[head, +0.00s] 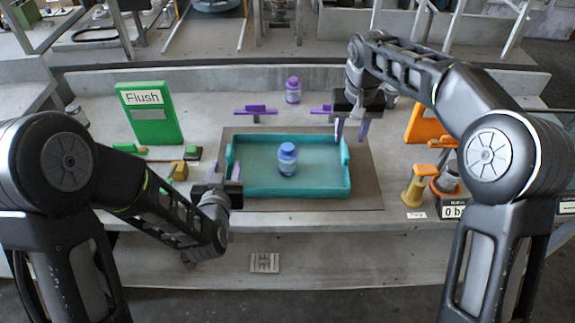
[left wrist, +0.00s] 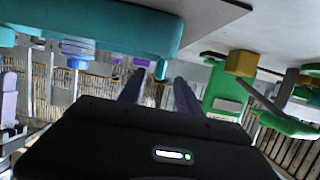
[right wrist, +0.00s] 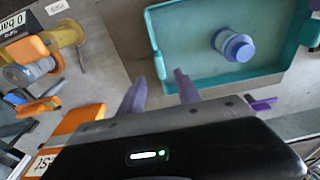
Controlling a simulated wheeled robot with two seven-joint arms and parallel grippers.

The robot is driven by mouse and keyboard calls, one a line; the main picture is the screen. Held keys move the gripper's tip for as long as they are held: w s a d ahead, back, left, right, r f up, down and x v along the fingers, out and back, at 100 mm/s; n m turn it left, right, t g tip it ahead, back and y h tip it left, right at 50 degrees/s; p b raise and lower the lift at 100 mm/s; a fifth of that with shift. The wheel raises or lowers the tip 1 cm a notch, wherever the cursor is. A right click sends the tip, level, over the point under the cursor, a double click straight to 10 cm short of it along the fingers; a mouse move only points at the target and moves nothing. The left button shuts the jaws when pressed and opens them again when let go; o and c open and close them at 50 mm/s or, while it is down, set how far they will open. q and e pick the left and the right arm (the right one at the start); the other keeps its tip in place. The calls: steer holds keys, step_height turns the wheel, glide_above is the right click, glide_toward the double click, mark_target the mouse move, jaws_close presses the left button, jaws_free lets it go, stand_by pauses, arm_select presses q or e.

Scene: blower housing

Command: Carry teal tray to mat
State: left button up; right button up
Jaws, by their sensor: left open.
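The teal tray (head: 292,193) sits over the dark mat (head: 366,198) at mid-bench. A blue-capped jar (head: 287,160) stands upright in it. The jar also shows in the right wrist view (right wrist: 232,46). My left gripper (head: 222,171) is open beside the tray's left end. In the left wrist view, a teal handle piece (left wrist: 161,70) shows between its fingers (left wrist: 158,90), apparently not clamped. My right gripper (head: 350,129) is open, pointing down near the tray's far right corner. In the right wrist view, its fingers (right wrist: 159,92) are close to the tray's handle end (right wrist: 160,66); contact is unclear.
A green "Flush" panel (head: 150,112) stands at the left rear. A purple-capped jar (head: 293,90) and purple fixtures (head: 255,110) are behind the mat. An orange panel (head: 424,125) and yellow part (head: 414,187) stand at the right. The bench front is clear.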

mark_target(228, 160)
arm_select(q)
steer(key=x, duration=0.7)
steer(key=shift+w+f, duration=0.15)
steer(key=shift+w, duration=0.1)
arm_select(e)
steer(key=f, duration=0.5)
steer(key=w+f, duration=0.1)
steer(key=f, duration=0.1)
steer(key=shift+f, duration=0.25)
arm_select(q)
steer(key=shift+c, duration=0.3)
arm_select(e)
steer(key=shift+c, duration=0.3)
arm_select(q)
jaws_close()
arm_select(e)
jaws_close()
steer(key=shift+r, duration=0.1)
